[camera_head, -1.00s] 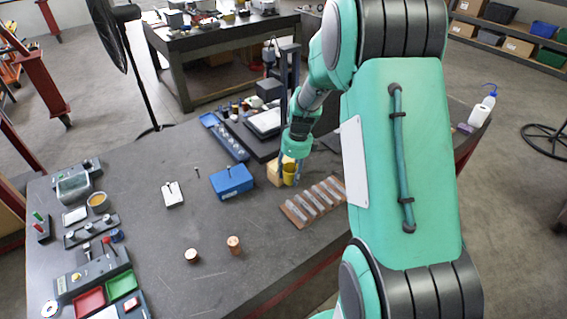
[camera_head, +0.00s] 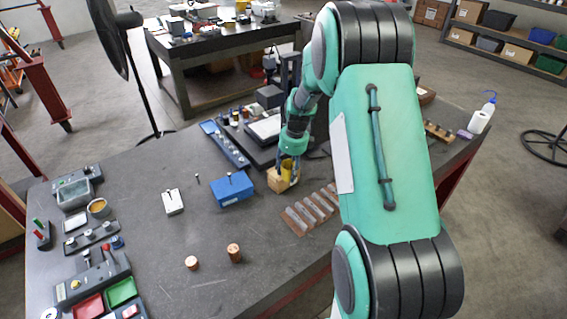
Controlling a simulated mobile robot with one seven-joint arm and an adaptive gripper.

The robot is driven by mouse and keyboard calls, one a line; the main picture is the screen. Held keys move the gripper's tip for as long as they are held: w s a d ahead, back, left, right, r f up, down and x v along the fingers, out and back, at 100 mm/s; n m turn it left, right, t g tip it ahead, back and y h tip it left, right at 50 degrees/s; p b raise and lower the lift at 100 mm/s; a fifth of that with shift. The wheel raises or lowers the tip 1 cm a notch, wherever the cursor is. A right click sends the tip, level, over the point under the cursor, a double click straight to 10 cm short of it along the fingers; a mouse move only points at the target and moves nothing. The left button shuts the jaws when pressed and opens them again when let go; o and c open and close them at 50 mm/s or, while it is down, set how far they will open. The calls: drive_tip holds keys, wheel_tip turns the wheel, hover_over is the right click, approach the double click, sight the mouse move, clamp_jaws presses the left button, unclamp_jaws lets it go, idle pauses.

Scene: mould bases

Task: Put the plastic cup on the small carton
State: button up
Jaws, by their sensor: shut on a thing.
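The yellow plastic cup (camera_head: 287,170) is between the fingers of my gripper (camera_head: 288,172), which is shut on it. The small carton (camera_head: 276,181) is a tan box on the dark table, just left of the cup and partly behind the fingers. The cup appears raised beside or over the carton's right side. I cannot tell whether they touch. The cup is partly hidden by the fingers.
A blue box (camera_head: 231,189) stands left of the carton. A brown plate with metal bars (camera_head: 311,210) lies to the right. Copper cylinders (camera_head: 234,252) stand nearer. A black-based instrument (camera_head: 265,128) is behind.

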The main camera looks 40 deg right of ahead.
drive_tip(key=w+d, duration=0.1)
drive_tip(key=w, duration=0.2)
drive_tip(key=w+d, duration=0.1)
drive_tip(key=w, duration=0.2)
drive_tip(key=w+d+f, duration=0.1)
drive_tip(key=w+d, duration=0.1)
drive_tip(key=w, duration=0.1)
drive_tip(key=shift+p, duration=0.3)
drive_tip(key=shift+s, duration=0.1)
drive_tip(key=shift+f, duration=1.7)
drive_tip(key=shift+f, duration=0.1)
drive_tip(key=o, duration=1)
